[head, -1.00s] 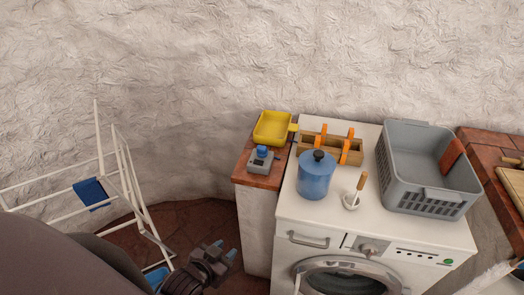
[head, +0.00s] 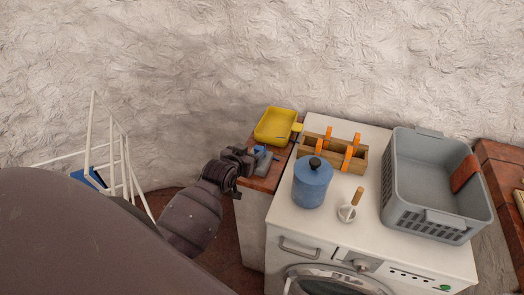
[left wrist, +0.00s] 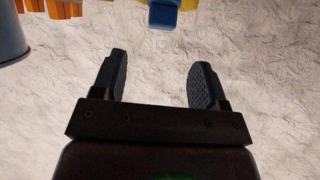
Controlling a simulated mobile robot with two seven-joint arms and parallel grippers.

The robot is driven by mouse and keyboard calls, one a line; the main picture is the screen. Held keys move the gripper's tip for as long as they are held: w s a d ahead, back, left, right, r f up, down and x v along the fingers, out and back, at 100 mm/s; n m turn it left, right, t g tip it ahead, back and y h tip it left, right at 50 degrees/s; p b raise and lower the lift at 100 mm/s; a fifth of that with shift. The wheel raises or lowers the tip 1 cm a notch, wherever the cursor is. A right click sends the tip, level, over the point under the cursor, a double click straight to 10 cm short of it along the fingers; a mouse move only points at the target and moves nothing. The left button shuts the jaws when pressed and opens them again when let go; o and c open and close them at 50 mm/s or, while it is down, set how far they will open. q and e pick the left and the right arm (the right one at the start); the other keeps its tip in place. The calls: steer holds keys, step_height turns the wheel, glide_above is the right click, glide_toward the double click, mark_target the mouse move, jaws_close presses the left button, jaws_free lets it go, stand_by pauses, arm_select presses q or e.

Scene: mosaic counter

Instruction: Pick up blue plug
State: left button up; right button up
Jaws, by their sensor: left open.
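The blue plug (left wrist: 163,15) shows at the top edge of the left wrist view, ahead of the gap between my fingers and apart from them. The gripper partly covers the plug there. My left gripper (left wrist: 159,64) is open, with nothing between its fingers. My right gripper is out of view.
A yellow tray (head: 276,126) lies just behind the base. A white drying rack (head: 126,172) stands left.

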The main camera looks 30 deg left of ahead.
arm_select(q)
steer(key=shift+p+x, duration=0.3)
steer(key=shift+x, duration=4.1)
steer(key=shift+d, duration=0.1)
steer(key=c, duration=1)
